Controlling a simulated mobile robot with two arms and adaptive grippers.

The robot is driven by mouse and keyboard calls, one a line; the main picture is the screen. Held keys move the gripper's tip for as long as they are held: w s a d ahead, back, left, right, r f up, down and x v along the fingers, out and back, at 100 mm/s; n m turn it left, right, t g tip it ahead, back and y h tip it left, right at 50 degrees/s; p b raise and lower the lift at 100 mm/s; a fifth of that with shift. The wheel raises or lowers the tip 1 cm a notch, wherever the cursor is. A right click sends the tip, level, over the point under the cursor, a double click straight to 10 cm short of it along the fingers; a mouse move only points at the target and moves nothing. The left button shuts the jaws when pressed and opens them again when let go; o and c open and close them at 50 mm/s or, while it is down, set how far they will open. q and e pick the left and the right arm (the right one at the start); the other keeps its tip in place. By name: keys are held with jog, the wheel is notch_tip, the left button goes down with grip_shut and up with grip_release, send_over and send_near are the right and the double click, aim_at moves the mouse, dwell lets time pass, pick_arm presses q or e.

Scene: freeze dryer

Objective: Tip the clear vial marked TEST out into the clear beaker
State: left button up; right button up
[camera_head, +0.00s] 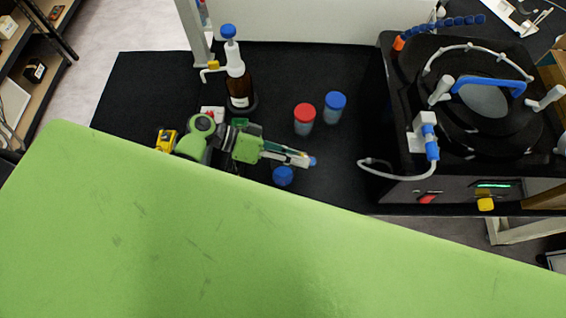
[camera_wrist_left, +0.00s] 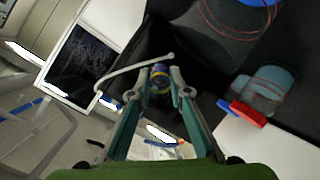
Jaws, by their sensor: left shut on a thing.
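My left gripper (camera_head: 305,160) reaches over the black bench from the left. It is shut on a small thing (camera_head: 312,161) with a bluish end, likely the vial. A blue-capped container (camera_head: 283,176) stands just below the gripper in the head view, apart or touching I cannot tell. I cannot make out a clear beaker for certain. My right gripper is not in view.
A red-capped container (camera_head: 304,118) and a blue-capped one (camera_head: 335,106) stand behind the gripper. A brown bottle with dispenser (camera_head: 238,88) stands at the back left. The freeze dryer (camera_head: 400,120) with its hose takes the right. Black bench (camera_head: 345,165) is bare between.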

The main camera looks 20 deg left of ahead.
pick_arm(q)
jog(key=shift+h+b, duration=0.3)
jog(key=shift+b, duration=0.3)
jog(key=shift+s+a+t+h+b, duration=0.1)
jog(key=shift+a+t+h+b, duration=0.45)
jog(key=shift+b, duration=1.4)
jog(key=shift+a+f+h+b, duration=0.1)
jog(key=shift+f+h+b, duration=0.35)
jog(key=shift+b, duration=0.85)
jog(key=shift+a+f+h+b, duration=0.15)
jog(key=shift+h+b, duration=0.55)
jog(key=shift+b, duration=0.6)
jog(key=shift+d+r, duration=0.1)
jog(key=shift+r, duration=0.35)
jog(key=shift+r+h+b, duration=0.7)
jog(key=shift+r+h, duration=0.2)
jog(key=shift+r, duration=0.4)
